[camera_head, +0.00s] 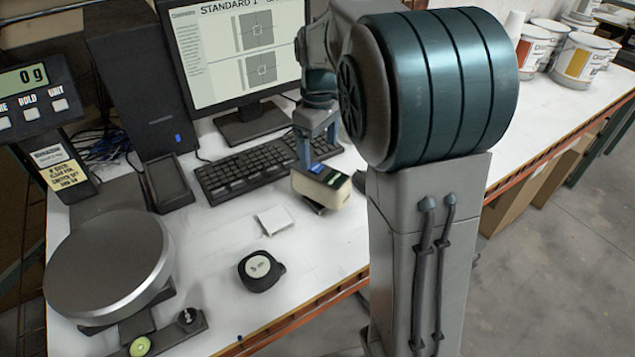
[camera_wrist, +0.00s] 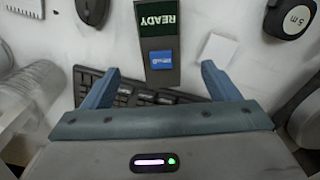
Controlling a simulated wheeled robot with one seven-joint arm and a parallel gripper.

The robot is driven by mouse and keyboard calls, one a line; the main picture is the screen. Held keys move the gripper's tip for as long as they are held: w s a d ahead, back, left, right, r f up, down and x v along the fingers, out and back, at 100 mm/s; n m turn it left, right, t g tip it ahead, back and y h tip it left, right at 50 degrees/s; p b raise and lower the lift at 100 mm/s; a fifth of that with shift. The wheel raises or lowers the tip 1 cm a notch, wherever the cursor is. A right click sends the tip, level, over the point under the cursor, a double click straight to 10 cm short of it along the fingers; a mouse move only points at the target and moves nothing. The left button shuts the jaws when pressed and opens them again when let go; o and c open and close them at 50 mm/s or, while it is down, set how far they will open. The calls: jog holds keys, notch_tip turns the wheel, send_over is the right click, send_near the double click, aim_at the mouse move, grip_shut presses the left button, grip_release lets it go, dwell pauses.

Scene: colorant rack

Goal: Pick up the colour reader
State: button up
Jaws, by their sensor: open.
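The colour reader (camera_head: 322,187) is a cream handheld device with a dark top, a screen and a blue label, on the white bench right of the keyboard. In the wrist view the colour reader (camera_wrist: 160,40) shows a green READY screen and the blue label. My gripper (camera_wrist: 160,70) is open, with one blue-grey finger to each side of the reader's near end and a gap on both sides. In the head view my gripper (camera_head: 316,150) is at the reader's far end. I cannot tell the exact height of the fingertips against it.
A keyboard (camera_head: 242,168) lies close behind and left of the reader. A white tile (camera_head: 275,220) and a tape measure (camera_head: 262,270) are in front. A scale (camera_head: 110,265) stands left, a monitor (camera_head: 240,50) behind. Paint tins (camera_head: 580,60) stand far right.

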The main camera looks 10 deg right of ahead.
aim_at(320, 169)
notch_tip(320, 169, down, 4)
jog(key=shift+f, duration=0.15)
jog(key=f, duration=0.3)
jog(key=f+p, duration=0.1)
jog(key=f, duration=0.1)
jog(key=shift+s+d+f, duration=0.1)
jog(key=shift+s, duration=0.2)
jog(key=c, duration=1.5)
jog(key=shift+c, duration=0.8)
jog(key=shift+r, duration=0.2)
